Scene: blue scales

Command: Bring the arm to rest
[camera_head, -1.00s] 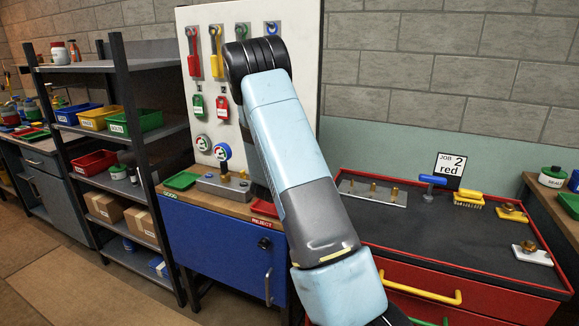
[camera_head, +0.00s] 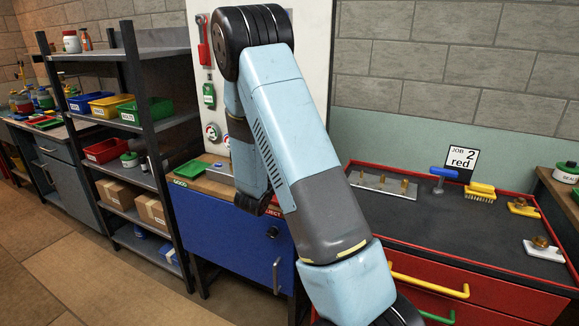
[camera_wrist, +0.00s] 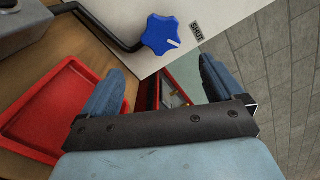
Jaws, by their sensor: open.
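My arm (camera_head: 300,150) rises through the middle of the head view. It bends at a dark joint at the top, and a further link hangs down behind it. The gripper's fingers cannot be made out in that view. In the wrist view my gripper (camera_wrist: 160,85) is open, with its two blue fingers wide apart and nothing between them that it holds. A blue star-shaped knob (camera_wrist: 161,34) on a dark bent rod lies beyond the fingertips. A red tray (camera_wrist: 55,115) lies left of the left finger.
A blue cabinet (camera_head: 225,235) and a white tool board (camera_head: 315,70) stand behind my arm. A red workbench (camera_head: 440,225) with a dark top is on the right. A dark shelf unit (camera_head: 140,115) with bins stands left. Open floor (camera_head: 90,280) shows at lower left.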

